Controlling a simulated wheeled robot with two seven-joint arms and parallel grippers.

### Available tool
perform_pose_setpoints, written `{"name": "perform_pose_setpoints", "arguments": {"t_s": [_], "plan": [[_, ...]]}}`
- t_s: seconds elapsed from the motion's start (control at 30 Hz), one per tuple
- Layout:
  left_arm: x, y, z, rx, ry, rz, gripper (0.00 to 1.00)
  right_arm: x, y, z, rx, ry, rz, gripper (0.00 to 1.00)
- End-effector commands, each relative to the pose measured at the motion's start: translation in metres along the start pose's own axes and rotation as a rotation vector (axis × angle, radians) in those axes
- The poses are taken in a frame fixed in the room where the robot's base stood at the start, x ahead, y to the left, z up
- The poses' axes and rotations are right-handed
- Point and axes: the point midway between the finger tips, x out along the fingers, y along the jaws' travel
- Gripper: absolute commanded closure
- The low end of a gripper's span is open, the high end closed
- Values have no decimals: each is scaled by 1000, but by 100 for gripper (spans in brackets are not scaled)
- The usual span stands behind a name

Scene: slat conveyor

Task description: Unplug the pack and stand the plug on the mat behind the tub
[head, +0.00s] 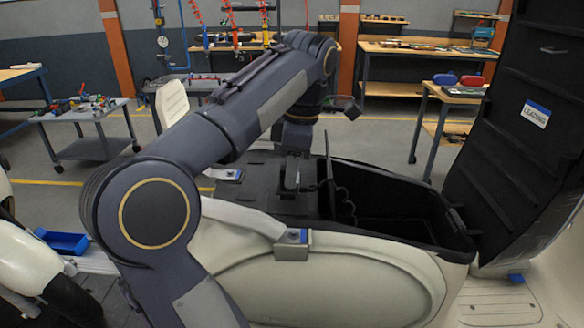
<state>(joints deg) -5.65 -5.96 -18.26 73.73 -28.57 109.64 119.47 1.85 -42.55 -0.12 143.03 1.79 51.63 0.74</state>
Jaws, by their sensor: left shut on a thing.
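My left gripper (291,180) points down over the black mat (254,193), left of the tub. It is shut on a small dark thing, probably the plug; the fingers and the dark background hide its outline. I cannot tell whether it touches the mat. A black coiled cord (345,205) hangs beside the gripper at the left end of the open black tub (425,228). The tub's inside is dark, and I cannot make out the pack. My right gripper is not in view.
The raised black seat (510,130) stands open at the right. My left arm crosses the left and middle. A blue tray (65,243) lies at lower left. Workbenches stand behind.

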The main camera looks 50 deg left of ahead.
Motion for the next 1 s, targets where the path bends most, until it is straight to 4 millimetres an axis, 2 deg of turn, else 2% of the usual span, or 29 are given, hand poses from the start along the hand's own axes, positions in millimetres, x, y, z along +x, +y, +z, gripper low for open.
{"name": "perform_pose_setpoints", "arguments": {"t_s": [0.4,0.43,0.6,0.87,1.0], "plan": [[12,0,1,-1,0,0,100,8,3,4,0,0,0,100],[11,0,1,-1,0,0,76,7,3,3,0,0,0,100],[10,0,1,0,0,0,54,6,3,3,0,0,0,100],[10,0,1,0,0,0,53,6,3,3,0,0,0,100],[-1,1,1,-1,0,1,53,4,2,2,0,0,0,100]]}}
